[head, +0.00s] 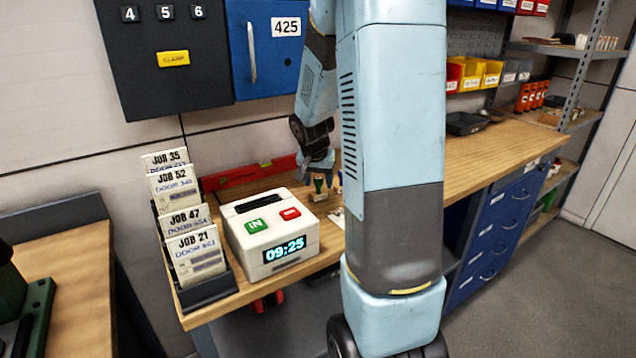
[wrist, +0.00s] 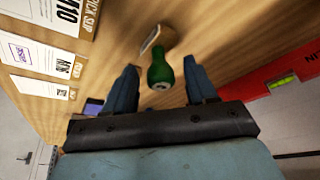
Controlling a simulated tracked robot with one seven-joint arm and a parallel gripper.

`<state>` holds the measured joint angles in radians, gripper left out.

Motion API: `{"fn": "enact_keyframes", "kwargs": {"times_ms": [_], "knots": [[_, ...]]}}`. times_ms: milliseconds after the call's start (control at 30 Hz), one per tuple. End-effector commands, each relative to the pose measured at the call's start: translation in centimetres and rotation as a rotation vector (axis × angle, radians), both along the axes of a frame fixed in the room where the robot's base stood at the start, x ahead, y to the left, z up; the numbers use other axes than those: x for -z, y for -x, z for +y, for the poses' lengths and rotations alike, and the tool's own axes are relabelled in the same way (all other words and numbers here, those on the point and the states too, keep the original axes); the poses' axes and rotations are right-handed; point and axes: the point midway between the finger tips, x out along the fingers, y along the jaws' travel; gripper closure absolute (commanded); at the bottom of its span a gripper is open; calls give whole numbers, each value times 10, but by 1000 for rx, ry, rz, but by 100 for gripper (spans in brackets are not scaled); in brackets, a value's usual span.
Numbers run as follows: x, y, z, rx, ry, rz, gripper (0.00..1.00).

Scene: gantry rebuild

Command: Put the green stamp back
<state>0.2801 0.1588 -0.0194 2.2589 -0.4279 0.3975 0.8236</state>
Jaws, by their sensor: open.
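The green stamp (wrist: 161,74) has a dark green handle and a pale wooden base. In the wrist view it stands on the wooden bench between my two spread fingers, with its handle end toward the camera. In the head view the green stamp (head: 319,185) shows just below my gripper (head: 317,165), beyond the time clock. My gripper (wrist: 160,84) is open, with a gap on each side of the handle. I cannot tell how deep the handle sits between the fingers. My arm hides part of the bench to the right of the stamp.
A white time clock (head: 271,232) and a rack of job cards (head: 187,220) stand on the near bench. A red level (head: 240,173) lies along the wall; the wrist view shows it at right (wrist: 275,78). Printed slips (wrist: 38,52) are at left there. Clear bench (head: 500,150) extends right.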

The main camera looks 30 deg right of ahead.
Motion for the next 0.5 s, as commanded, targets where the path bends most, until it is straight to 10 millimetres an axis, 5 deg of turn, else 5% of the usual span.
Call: {"fn": "enact_keyframes", "kwargs": {"times_ms": [500], "knots": [[-78, 23, 21, -1, 1, -5, 44]]}}
